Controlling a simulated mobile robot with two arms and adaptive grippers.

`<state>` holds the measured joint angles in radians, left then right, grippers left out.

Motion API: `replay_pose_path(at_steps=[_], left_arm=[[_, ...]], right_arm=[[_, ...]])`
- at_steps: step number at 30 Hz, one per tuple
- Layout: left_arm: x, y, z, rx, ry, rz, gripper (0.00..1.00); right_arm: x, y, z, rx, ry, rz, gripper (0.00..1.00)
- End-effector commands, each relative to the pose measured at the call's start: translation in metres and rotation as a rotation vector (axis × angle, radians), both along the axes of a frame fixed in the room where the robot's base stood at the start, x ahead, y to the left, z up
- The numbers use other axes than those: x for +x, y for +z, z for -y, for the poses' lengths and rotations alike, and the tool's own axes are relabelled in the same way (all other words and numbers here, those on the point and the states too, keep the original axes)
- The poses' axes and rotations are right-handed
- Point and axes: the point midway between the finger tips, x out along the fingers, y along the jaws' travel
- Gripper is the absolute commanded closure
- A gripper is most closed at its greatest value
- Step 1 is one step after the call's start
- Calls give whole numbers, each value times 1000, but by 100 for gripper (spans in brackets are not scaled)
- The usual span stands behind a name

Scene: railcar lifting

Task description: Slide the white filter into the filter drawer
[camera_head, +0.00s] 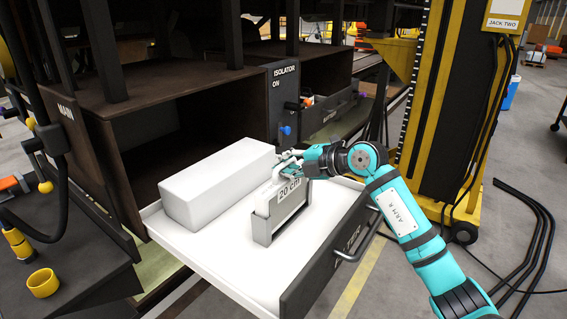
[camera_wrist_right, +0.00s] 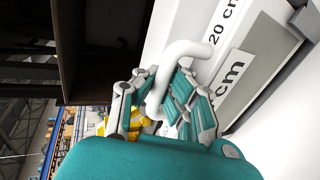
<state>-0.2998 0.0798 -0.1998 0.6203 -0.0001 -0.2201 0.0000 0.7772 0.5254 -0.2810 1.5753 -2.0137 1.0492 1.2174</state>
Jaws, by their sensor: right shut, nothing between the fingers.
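The filter drawer (camera_head: 213,262) is pulled out, with a white floor and a dark front panel lettered FILTER. The white filter (camera_head: 263,200) stands upright in a narrow grey holder (camera_head: 288,221) on the drawer floor, beside a "20 cm" label. My right gripper (camera_head: 287,165) is at the filter's top. In the right wrist view, the filter's white curved handle (camera_wrist_right: 187,50) runs close by the right gripper's fingers (camera_wrist_right: 160,80), which are shut with no firm hold on it. The gripper covers part of the filter's top. My left gripper is out of view.
A long white block (camera_head: 215,185) lies in the drawer left of the filter. The drawer's bar handle (camera_head: 360,235) is at its front. A dark cabinet opening (camera_head: 165,145) is behind. A yellow jack (camera_head: 440,100) stands at the right. The drawer floor near the front left is clear.

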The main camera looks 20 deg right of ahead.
Motion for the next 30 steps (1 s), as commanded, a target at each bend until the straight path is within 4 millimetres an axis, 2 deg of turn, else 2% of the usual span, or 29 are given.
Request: replay_pose_path(at_steps=[9, 15, 17, 26, 30], left_arm=[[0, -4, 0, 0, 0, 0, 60], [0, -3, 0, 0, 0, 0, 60], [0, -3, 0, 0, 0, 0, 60], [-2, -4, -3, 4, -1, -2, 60], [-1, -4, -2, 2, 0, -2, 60]], right_arm=[[0, -6, 0, 1, -1, 3, 99], [0, -6, 0, 2, 0, 2, 73], [0, -6, 0, 1, 0, 2, 67], [-2, -7, 2, -2, -1, -1, 67], [-14, 0, 12, -2, -1, 0, 67]])
